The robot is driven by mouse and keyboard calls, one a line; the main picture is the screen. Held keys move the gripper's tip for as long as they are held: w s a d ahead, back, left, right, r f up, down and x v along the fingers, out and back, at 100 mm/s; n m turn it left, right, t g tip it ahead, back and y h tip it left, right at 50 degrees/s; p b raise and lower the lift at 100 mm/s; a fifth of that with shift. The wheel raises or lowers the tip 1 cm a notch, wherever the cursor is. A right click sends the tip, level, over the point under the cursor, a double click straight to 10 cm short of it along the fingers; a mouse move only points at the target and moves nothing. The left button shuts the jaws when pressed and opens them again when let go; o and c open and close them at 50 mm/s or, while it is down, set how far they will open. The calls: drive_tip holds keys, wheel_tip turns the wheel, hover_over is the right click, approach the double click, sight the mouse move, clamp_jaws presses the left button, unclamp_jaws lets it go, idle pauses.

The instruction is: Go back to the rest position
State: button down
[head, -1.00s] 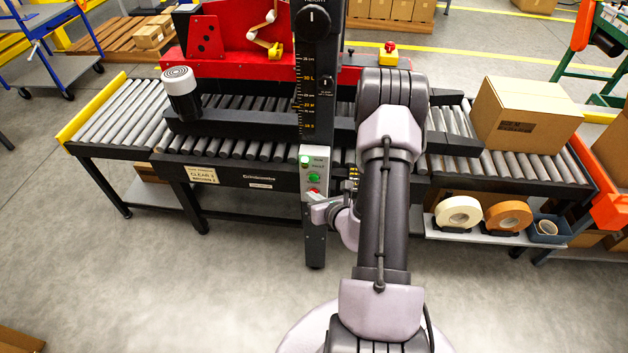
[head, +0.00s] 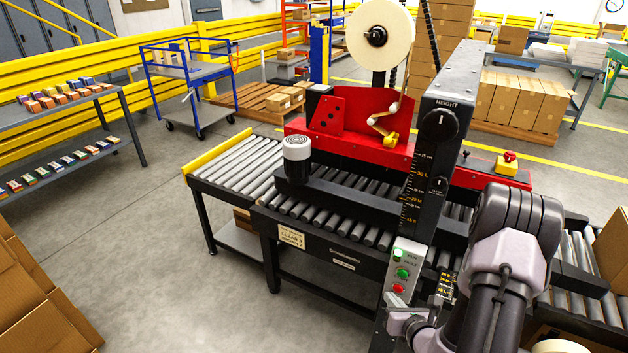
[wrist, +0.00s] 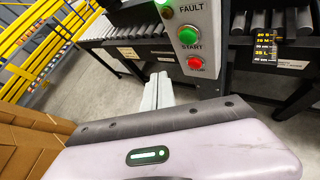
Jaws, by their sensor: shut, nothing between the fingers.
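My gripper (head: 408,320) is at the lower right in the head view, just in front of the machine's control panel (head: 402,270). In the wrist view my gripper (wrist: 158,88) points past the panel's lower left, its fingers together with nothing between them. The fingers appear apart from both buttons. My arm is folded over the roller conveyor's front side, and part of the wrist is cut off by the picture's lower edge.
The roller conveyor (head: 228,170) runs past the black column (head: 437,130) with its height scale. Cartons (head: 35,290) stand at the lower left. A carton (head: 612,250) sits on the conveyor at the right. The floor left of the conveyor is clear.

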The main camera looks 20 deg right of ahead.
drive_tip(key=w+a+r+n+t+y, duration=0.1)
drive_tip(key=w+a+r+n+y, duration=0.45)
drive_tip(key=a+r, duration=0.3)
drive_tip(key=s+a+r+n+g+y, duration=0.25)
drive_tip(key=a+r+n+y, duration=0.35)
drive_tip(key=a+r+n, duration=0.7)
drive_tip(key=s+a+r+n+g, duration=0.4)
drive_tip(key=s+a+n+g, duration=0.35)
drive_tip(key=s+a, duration=0.4)
drive_tip(key=s+d+r+n+t+h, duration=0.2)
drive_tip(key=s+d+r+n+h, duration=0.2)
drive_tip(key=s+n+h, duration=0.3)
drive_tip(key=d+n, duration=0.1)
drive_tip(key=n, duration=0.2)
drive_tip(key=shift+r+t, duration=0.25)
drive_tip(key=shift+t, duration=0.05)
